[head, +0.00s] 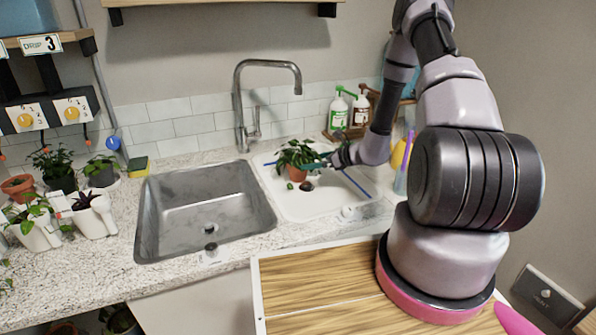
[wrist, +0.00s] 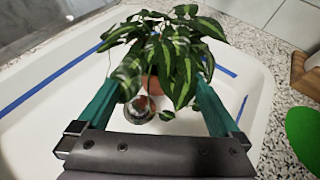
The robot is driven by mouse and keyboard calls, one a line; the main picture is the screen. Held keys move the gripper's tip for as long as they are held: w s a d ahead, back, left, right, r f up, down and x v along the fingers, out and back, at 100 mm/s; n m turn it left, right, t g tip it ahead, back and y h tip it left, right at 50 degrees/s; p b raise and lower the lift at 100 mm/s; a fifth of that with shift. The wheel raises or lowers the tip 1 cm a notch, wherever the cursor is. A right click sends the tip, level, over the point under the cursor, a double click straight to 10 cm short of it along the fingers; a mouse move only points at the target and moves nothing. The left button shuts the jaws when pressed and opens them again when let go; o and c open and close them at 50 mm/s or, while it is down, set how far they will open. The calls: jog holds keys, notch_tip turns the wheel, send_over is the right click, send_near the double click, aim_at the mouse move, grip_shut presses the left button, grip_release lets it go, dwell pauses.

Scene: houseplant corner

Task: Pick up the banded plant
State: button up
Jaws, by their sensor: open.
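A leafy plant (head: 295,152) in a small terracotta pot (head: 297,174) stands in the white basin to the right of the steel sink. In the wrist view, its green leaves (wrist: 182,62) carry pale bands, and the pot (wrist: 151,84) is partly hidden under them. My gripper (head: 318,164) reaches in from the right at the plant's height. In the wrist view, its teal fingers are spread wide, one on each side of the plant, with leaves overlapping both fingertips. The jaws are open; I see no grip on the pot.
The white basin (head: 325,206) has blue tape strips and a drain (wrist: 138,110) near the pot. The steel sink (head: 205,205) is empty, with a tall faucet (head: 240,105) behind. Bottles (head: 338,112) stand at the back right. Other potted plants (head: 55,170) crowd the left counter.

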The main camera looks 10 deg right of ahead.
aim_at(298, 172)
notch_tip(298, 172, down, 4)
jog(key=shift+r, duration=0.1)
jog(key=shift+w+a, duration=0.5)
jog(key=shift+a, duration=0.05)
jog(key=shift+x, duration=3)
jog(key=shift+r, duration=0.15)
grip_shut()
